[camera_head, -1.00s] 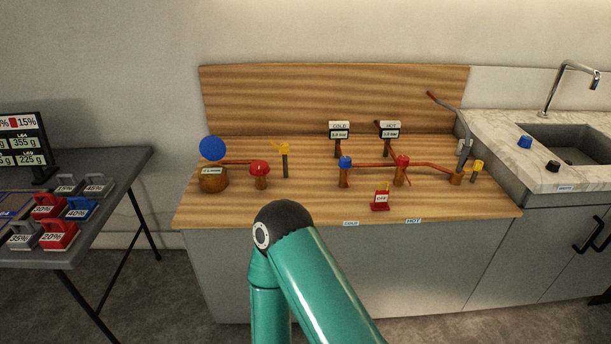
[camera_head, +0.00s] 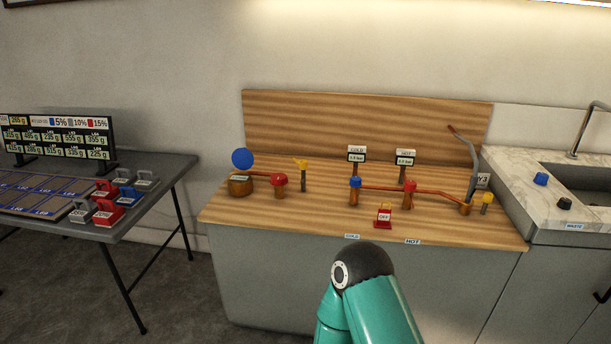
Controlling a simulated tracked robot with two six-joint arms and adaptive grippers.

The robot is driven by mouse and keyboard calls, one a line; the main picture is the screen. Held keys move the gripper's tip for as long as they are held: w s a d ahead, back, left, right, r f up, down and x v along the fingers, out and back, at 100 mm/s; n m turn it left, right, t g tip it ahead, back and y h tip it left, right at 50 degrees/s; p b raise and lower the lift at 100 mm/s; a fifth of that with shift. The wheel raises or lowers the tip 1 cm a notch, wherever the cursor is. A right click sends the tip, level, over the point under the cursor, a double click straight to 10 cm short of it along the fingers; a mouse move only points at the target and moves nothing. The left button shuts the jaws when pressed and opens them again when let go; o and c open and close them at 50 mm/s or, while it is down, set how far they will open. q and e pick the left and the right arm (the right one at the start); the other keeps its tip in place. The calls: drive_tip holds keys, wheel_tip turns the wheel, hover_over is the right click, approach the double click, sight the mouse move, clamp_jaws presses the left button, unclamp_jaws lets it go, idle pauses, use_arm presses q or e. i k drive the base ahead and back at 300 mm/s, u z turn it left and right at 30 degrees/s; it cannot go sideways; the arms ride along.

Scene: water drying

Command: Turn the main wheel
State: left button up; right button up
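A blue round disc (camera_head: 242,159) stands upright above a squat copper-coloured base (camera_head: 240,186) at the left of the wooden bench (camera_head: 325,218). A red round knob (camera_head: 279,180) tops a copper post to its right, joined to it by a red pipe. No label readable here says which one is the main wheel. A blue knob (camera_head: 355,183) and a second red knob (camera_head: 410,186) top posts further right, below the COLD and HOT gauges (camera_head: 357,157). Neither gripper shows; only a teal link of my arm with a dark joint appears at the bottom.
A yellow-topped post (camera_head: 302,165), a red OFF sign (camera_head: 384,217) and a grey lever (camera_head: 474,165) also stand on the bench. A table (camera_head: 160,185) with coloured weights and a display board (camera_head: 60,138) is at left. A sink counter (camera_head: 525,185) is at right.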

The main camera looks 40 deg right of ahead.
sight(277, 178)
drive_tip(key=z, duration=0.4)
drive_tip(key=i, duration=0.9)
drive_tip(key=z, duration=0.05)
